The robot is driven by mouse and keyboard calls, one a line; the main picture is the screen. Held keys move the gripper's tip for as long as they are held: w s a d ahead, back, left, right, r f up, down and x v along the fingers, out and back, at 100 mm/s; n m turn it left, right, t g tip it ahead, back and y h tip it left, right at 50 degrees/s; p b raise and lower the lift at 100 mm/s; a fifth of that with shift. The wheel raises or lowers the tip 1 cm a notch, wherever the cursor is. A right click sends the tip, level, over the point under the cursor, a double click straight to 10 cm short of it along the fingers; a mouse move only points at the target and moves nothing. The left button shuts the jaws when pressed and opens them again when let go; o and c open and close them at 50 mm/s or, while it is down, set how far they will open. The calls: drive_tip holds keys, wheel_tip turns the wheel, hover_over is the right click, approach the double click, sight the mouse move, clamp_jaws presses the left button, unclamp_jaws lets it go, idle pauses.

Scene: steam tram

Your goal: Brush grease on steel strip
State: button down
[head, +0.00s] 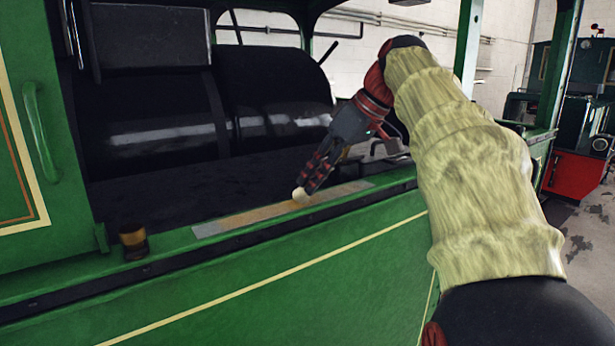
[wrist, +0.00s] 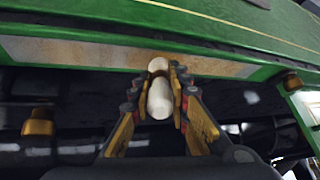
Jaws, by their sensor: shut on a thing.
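The steel strip (head: 225,223) lies along the green ledge, grey at both ends with a brownish-orange film over its middle. It also shows in the wrist view (wrist: 80,52), crossing behind the fingertips. My gripper (head: 312,178) points down at the strip's right half and is shut on a pale, rounded object (head: 300,195), which I take to be the brush. In the wrist view my gripper (wrist: 160,80) has this cream cylinder (wrist: 160,98) between its fingers. Its end appears at or just above the strip; contact cannot be told. Bristles are not distinguishable.
An amber-topped dark pot (head: 133,240) stands near the strip's left end. Large black cylinders (head: 150,120) rise behind the dark deck (head: 160,190). A green panel with a handle (head: 42,130) bounds the left, and a green post (head: 468,45) stands at the right.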

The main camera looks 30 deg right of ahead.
drive_tip(key=shift+d+p, duration=0.95)
drive_tip(key=shift+d, duration=6.6)
drive_tip(key=shift+a+f+b, duration=0.1)
drive_tip(key=shift+a+b, duration=2)
drive_tip(key=shift+a, duration=3.75)
drive_tip(key=shift+a+b, duration=0.55)
drive_tip(key=shift+a, duration=2.2)
drive_tip(key=shift+a+b, duration=0.65)
drive_tip(key=shift+a, duration=6.8)
